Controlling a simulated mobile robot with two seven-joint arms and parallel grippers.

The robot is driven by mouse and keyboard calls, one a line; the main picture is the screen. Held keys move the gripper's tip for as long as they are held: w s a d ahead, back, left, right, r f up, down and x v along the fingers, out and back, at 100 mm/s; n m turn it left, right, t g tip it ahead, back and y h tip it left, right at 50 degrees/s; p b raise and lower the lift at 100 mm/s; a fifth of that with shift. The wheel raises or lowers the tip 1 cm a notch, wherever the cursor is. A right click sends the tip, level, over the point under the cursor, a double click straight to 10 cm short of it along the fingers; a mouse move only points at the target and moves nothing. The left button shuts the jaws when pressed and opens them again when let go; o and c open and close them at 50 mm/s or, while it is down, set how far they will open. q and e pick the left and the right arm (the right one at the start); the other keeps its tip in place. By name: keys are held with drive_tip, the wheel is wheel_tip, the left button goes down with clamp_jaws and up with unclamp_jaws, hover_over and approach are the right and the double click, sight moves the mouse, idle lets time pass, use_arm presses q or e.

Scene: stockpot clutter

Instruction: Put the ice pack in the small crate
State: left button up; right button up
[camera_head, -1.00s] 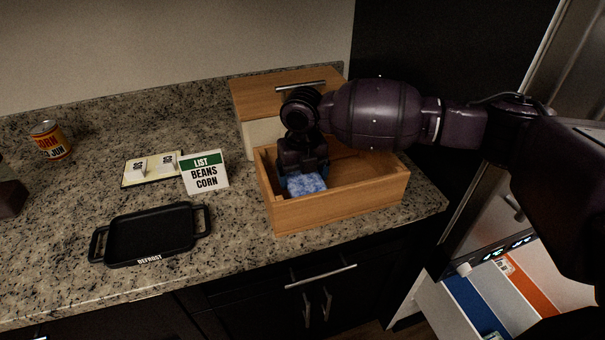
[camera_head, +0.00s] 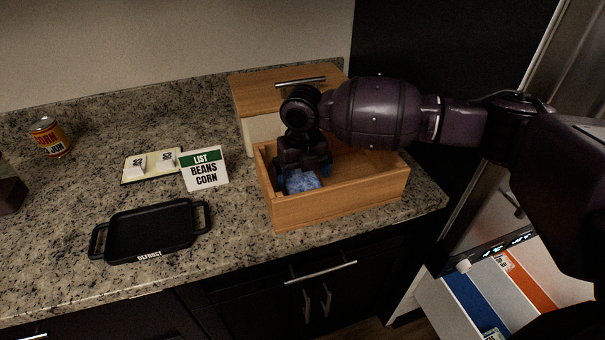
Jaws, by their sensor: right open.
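The ice pack (camera_head: 303,181) is blue and mottled. It lies inside the small wooden crate (camera_head: 340,201), near the crate's left end. My right gripper (camera_head: 303,172) reaches down into the crate, directly over the ice pack, with its jaws open. The fingertips are partly hidden, and I cannot tell whether they touch the pack. My left gripper is out of view.
A lidded wooden box (camera_head: 262,97) stands behind the crate.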

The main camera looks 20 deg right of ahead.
sight(302, 181)
wheel_tip(302, 181, up, 13)
drive_tip(key=shift+f, duration=0.2)
idle(0.5)
